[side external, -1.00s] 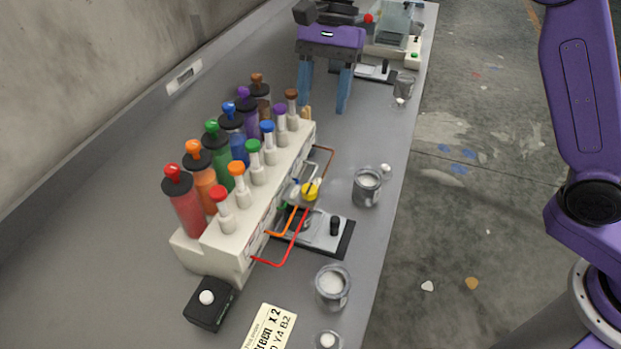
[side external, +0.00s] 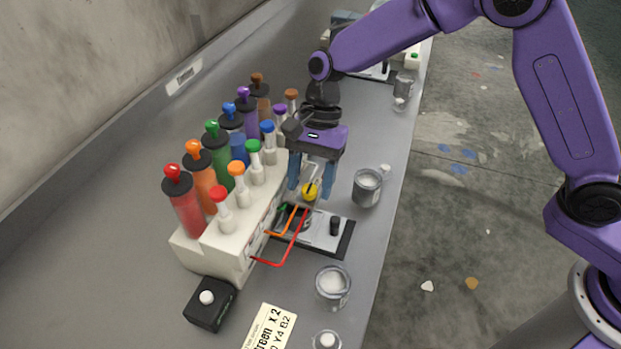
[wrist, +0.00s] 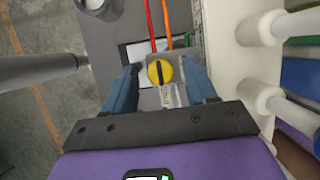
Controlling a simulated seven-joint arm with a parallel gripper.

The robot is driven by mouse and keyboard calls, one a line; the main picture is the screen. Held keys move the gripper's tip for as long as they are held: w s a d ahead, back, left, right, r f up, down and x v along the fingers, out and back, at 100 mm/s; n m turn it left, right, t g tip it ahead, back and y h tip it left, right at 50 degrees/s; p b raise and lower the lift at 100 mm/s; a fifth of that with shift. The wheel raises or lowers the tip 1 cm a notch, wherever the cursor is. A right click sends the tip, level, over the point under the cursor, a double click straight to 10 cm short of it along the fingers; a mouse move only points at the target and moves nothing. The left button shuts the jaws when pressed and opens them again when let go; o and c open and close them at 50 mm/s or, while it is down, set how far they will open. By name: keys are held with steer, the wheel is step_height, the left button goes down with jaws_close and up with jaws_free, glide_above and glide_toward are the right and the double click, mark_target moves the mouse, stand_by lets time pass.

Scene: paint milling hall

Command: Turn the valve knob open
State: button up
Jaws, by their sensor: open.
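The valve knob (side external: 309,191) is a small round yellow knob beside the dispenser rack. In the wrist view the yellow knob (wrist: 160,72) has a dark bar across its face, running nearly up and down in the picture. My gripper (side external: 311,193) is open, with its blue fingers pointing down on either side of the knob. In the wrist view the fingers of my gripper (wrist: 160,80) stand left and right of the knob, with a gap showing on both sides. I cannot tell how far above the knob the fingertips are.
The white dispenser rack (side external: 222,250) with coloured bottles stands close left of my gripper. Red tubing (side external: 287,252) and orange tubing run over a plate (side external: 325,232) in front. A metal cup (side external: 367,187) stands to the right, another cup (side external: 332,286) nearer. A black button box (side external: 209,303) sits front left.

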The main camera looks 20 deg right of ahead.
steer(key=shift+a+f, duration=0.1)
steer(key=shift+f, duration=0.05)
steer(key=shift+c, duration=0.4)
jaws_close()
steer(key=c, duration=1)
jaws_free()
steer(key=shift+n+g+h, duration=0.5)
steer(key=shift+n+h, duration=0.2)
steer(key=shift+n, duration=1.6)
steer(key=c, duration=1)
jaws_free()
steer(key=shift+o, duration=0.4)
jaws_free()
steer(key=shift+w, duration=0.1)
steer(key=v, duration=1.7)
steer(key=shift+r, duration=0.2)
